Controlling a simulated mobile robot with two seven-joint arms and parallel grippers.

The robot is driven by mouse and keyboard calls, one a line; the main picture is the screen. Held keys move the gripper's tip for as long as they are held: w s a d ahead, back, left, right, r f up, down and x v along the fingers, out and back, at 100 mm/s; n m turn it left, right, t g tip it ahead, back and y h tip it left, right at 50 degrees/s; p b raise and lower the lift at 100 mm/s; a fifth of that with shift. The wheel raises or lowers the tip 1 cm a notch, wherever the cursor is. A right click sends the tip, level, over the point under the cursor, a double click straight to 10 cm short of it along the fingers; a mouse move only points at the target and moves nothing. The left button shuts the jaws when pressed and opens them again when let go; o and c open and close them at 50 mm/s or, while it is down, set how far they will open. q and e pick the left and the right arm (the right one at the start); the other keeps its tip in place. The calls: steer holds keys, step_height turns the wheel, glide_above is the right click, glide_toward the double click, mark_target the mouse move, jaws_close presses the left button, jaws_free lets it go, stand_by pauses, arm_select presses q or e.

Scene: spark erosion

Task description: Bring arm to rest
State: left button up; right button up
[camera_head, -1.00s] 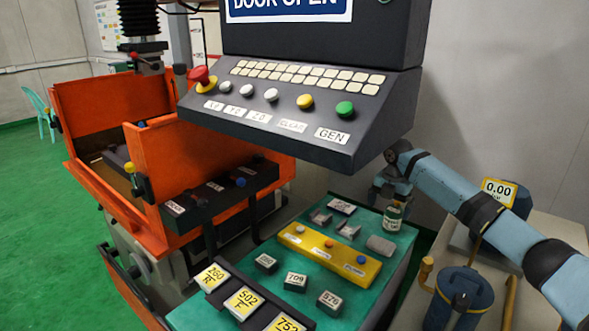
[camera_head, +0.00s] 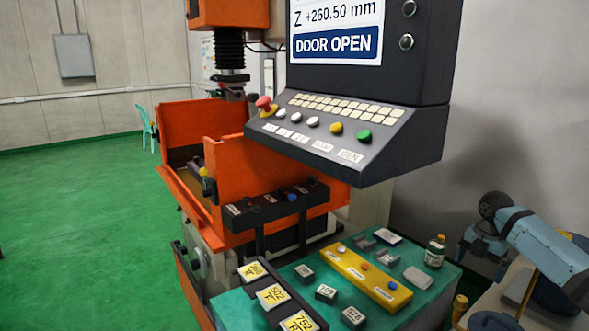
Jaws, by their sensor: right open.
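My right arm, blue-grey with dark joints, comes in from the right edge. Its right gripper (camera_head: 483,256) hangs at the right of the green-topped bench (camera_head: 232,306), pointing down and to the left. It is open, and nothing shows between its fingers. A small green bottle (camera_head: 435,252) with a pale label stands upright on the bench's back right corner, just left of the gripper and apart from it. My left gripper is out of view.
The control panel (camera_head: 325,135) overhangs the bench. A yellow block (camera_head: 366,277), several labelled dark blocks and a grey rounded piece (camera_head: 418,278) lie on the bench. The orange machine tank (camera_head: 270,180) is at left. Green floor (camera_head: 80,230) is clear at far left.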

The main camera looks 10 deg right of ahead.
steer(key=s+a+f+m, duration=0.2)
steer(key=s+a+f, duration=0.3)
steer(key=a+f, duration=0.65)
steer(key=s+a+f+m+t, duration=0.1)
steer(key=s+a+f+m, duration=0.2)
steer(key=s+a, duration=0.35)
steer(key=s+a+f+m, duration=0.2)
steer(key=s+a+f, duration=0.2)
steer(key=s+a, duration=0.3)
steer(key=s+a+r+m+t, duration=0.1)
steer(key=s+a+r+m, duration=0.15)
steer(key=s+m, duration=0.6)
steer(key=s+a+r+m+t, duration=0.25)
steer(key=s+m, duration=0.35)
steer(key=s, duration=0.5)
steer(key=w+a+f+n+t+y+p, duration=0.1)
steer(key=w+a+f+t+y+p, duration=0.2)
steer(key=p, duration=0.6)
steer(key=w+a+t, duration=0.2)
steer(key=t, duration=0.1)
steer(key=shift+w+a+f+p, duration=0.25)
steer(key=shift+a+f+p, duration=0.05)
steer(key=shift+a+p, duration=0.1)
steer(key=shift+t, duration=0.25)
